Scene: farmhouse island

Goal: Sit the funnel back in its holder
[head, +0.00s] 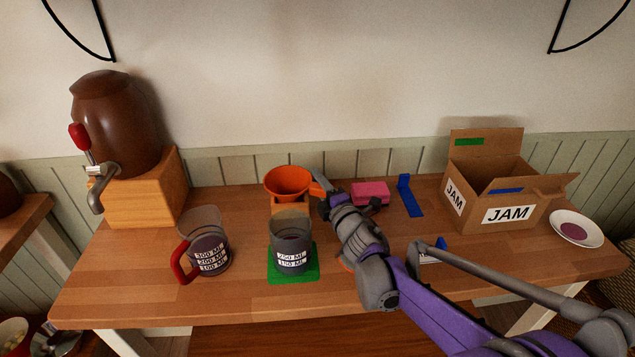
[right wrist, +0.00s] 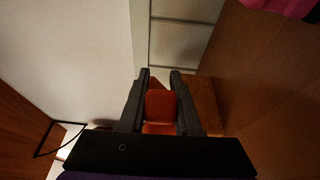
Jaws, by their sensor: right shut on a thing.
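The orange funnel (head: 288,184) is at the back middle of the island, its wide mouth up. My right gripper (head: 322,194) comes in from the right and is shut on the funnel's handle. In the right wrist view the orange handle (right wrist: 160,104) sits between both fingers of my right gripper (right wrist: 159,76). The wooden holder (head: 290,209) shows directly below the funnel, behind the grey measuring cup. The funnel's spout is hidden, and I cannot tell whether the funnel rests in the holder or hangs just above it. My left gripper is not in view.
A grey measuring cup (head: 291,248) stands on a green mat (head: 291,278) in front of the holder. A red-handled jug (head: 207,238) and a brown dispenser (head: 118,125) are left. A pink block (head: 371,194), blue bracket (head: 410,195), jam box (head: 495,192) and plate (head: 577,229) are right.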

